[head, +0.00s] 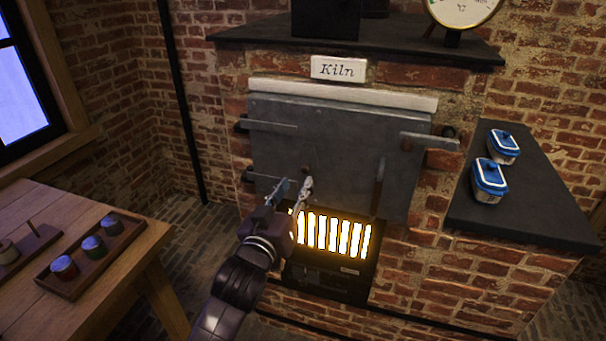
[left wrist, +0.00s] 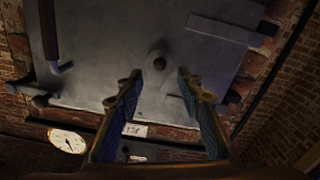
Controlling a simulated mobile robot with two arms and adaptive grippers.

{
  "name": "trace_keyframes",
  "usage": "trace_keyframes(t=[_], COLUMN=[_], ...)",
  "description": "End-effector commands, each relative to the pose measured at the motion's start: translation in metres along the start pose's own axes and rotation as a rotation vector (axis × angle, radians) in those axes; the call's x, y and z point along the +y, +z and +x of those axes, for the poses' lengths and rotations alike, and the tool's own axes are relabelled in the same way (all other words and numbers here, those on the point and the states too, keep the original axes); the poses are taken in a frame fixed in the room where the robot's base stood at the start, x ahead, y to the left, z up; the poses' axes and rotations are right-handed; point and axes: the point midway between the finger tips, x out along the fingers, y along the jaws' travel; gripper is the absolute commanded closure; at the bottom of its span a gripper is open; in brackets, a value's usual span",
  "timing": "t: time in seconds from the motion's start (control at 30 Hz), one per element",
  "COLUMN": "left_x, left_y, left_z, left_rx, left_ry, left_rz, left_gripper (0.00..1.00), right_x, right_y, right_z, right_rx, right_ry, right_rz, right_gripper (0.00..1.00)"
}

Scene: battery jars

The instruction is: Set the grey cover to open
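The grey cover (head: 330,135) is the flat metal door on the front of the brick kiln, and it sits flush over the opening. A small round knob (head: 306,168) is on its lower middle, and a dark vertical handle (head: 378,188) is on its lower right. My left gripper (head: 297,184) is open and empty in front of the cover, just below the knob. In the left wrist view the cover (left wrist: 110,45) appears upside down, with the knob (left wrist: 157,62) beyond the gap between the open fingers (left wrist: 160,88). My right gripper is not in view.
A glowing grate (head: 335,235) is under the cover. A dark side shelf (head: 530,195) at right holds two blue-lidded dishes (head: 489,180). A wooden table (head: 75,215) at left carries a tray of jars (head: 92,247). A Kiln sign (head: 338,69) is above.

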Motion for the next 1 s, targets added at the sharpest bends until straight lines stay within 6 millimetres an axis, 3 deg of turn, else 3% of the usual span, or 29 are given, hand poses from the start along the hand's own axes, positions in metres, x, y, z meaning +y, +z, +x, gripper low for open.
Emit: trace_keyframes(t=[0.2,0.4,0.8,1.0], left_x=[0.001,0.000,0.000,0.000], left_y=[-0.002,-0.001,0.000,0.000], left_z=[0.035,0.056,0.064,0.064], left_rx=[0.001,0.001,0.000,0.000], left_ry=[0.001,0.000,0.000,0.000], left_rz=[0.002,0.003,0.002,0.002], left_gripper=[0.66,0.66,0.66,0.86], right_x=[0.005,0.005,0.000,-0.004], right_y=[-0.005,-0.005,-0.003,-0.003], right_z=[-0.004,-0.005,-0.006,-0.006], right_rx=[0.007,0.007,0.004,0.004], right_ry=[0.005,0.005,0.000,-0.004], right_rz=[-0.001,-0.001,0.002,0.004], right_gripper=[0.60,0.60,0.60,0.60])
